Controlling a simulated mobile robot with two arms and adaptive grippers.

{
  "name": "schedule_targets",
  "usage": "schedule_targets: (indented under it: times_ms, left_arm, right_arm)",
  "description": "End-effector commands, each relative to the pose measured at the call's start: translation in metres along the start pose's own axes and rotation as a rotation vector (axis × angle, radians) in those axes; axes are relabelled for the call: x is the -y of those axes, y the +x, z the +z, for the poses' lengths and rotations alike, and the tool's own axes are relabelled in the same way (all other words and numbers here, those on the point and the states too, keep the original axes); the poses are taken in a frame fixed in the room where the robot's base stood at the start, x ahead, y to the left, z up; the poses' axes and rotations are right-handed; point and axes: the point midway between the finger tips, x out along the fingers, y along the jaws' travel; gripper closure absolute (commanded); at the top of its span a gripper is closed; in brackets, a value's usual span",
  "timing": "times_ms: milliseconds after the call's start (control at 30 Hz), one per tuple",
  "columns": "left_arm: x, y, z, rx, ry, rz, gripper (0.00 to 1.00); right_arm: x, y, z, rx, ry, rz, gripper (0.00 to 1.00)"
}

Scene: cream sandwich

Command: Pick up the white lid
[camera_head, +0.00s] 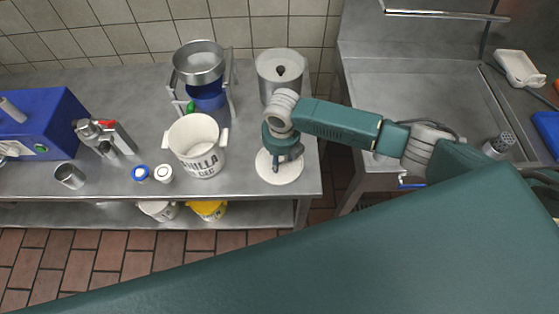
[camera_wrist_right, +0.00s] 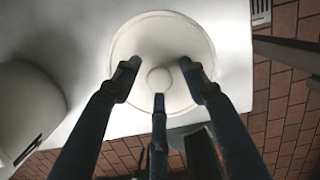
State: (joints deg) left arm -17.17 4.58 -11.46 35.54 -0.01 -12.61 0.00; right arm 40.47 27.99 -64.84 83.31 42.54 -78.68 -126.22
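The white lid (camera_head: 279,177) is a round disc lying on the right end of the steel table (camera_head: 243,180). My right gripper (camera_head: 284,156) is above it, pointing down, and hides part of it in the head view. In the right wrist view the lid (camera_wrist_right: 160,35) shows with its small round knob (camera_wrist_right: 159,79) in the middle. The gripper's fingers are spread around the knob, with gaps visible, so it is open and empty. Whether the fingertips touch the lid, I cannot tell. My left gripper is not in view.
A white bucket (camera_head: 197,150) stands left of the lid, and a steel pot (camera_head: 280,75) behind it. A stand with a metal bowl (camera_head: 199,65) is further back. The table's front and right edges are close to the lid. A sink counter (camera_head: 430,85) is to the right.

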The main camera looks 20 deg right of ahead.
Motion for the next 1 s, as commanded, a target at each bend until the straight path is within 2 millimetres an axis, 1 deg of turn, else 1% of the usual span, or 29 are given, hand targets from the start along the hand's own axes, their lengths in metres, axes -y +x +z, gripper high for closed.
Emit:
schedule_targets:
  times_ms: [33,167,200,567,733,867,967,1000]
  left_arm:
    - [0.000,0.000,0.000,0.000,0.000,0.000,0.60]
    - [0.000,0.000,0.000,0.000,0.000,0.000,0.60]
    - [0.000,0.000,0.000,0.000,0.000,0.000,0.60]
    - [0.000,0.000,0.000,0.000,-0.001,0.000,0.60]
    - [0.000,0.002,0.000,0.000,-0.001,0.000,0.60]
    - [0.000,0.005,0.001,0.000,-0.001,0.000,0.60]
    - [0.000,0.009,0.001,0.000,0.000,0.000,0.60]
    - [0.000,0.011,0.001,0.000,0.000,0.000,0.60]
  right_arm:
    - [0.000,0.000,0.000,0.000,0.000,0.000,0.70]
    - [0.000,0.000,0.000,0.000,0.000,0.000,0.96]
    - [0.000,0.000,0.000,0.000,0.001,0.000,0.98]
    - [0.000,-0.002,0.001,0.001,0.001,0.000,0.99]
    - [0.001,-0.012,0.003,0.003,0.001,0.000,0.99]
    - [0.000,-0.034,0.006,0.005,-0.001,0.001,0.99]
    - [0.000,-0.060,0.010,0.007,0.000,0.002,0.99]
    - [0.000,-0.072,0.012,0.009,-0.001,0.003,0.99]
